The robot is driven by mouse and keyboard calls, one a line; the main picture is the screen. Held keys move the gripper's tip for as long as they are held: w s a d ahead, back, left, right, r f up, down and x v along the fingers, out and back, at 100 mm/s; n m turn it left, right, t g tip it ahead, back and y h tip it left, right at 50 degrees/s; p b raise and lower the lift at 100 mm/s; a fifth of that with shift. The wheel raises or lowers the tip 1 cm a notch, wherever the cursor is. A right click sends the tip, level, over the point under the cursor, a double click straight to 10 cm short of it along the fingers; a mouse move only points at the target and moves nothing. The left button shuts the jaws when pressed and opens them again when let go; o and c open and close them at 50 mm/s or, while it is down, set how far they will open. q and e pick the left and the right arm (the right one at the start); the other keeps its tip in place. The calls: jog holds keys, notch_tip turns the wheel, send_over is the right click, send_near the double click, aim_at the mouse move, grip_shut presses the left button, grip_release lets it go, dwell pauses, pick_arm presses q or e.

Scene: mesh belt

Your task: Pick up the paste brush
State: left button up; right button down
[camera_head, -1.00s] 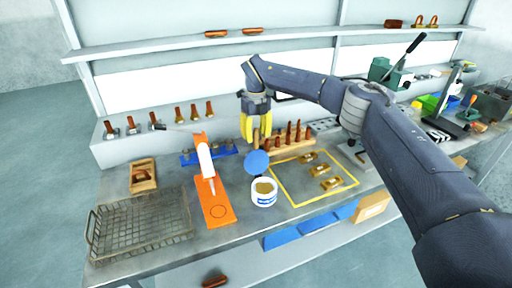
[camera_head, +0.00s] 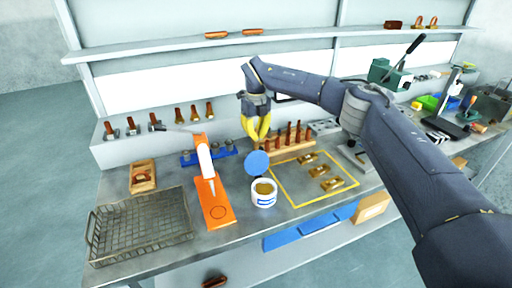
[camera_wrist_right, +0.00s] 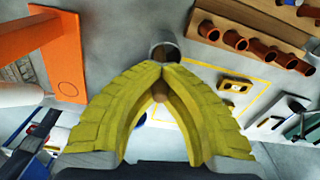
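My right gripper (camera_head: 257,140) has its yellow fingers drawn together over the bench, behind the blue lid (camera_head: 257,163) of the paste tub (camera_head: 264,194). In the right wrist view the fingertips (camera_wrist_right: 158,68) converge around a thin upright piece. Its round brown end (camera_wrist_right: 160,91), which looks like the wooden handle of the paste brush, shows between the fingers. A grey cup-like holder (camera_wrist_right: 163,48) is just beyond the tips. The brush's lower part is hidden. My left gripper is not in view.
A wooden rack of copper pieces (camera_head: 290,142) stands close to the right of the gripper. An orange stand (camera_head: 215,206) is to the left, with a wire basket (camera_head: 140,228) farther left. Brass parts (camera_head: 320,171) lie inside a yellow outline.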

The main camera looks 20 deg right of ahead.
jog(key=shift+r, duration=0.2)
notch_tip(320, 180, up, 20)
jog(key=shift+f, duration=0.15)
dwell(0.6)
dwell(2.4)
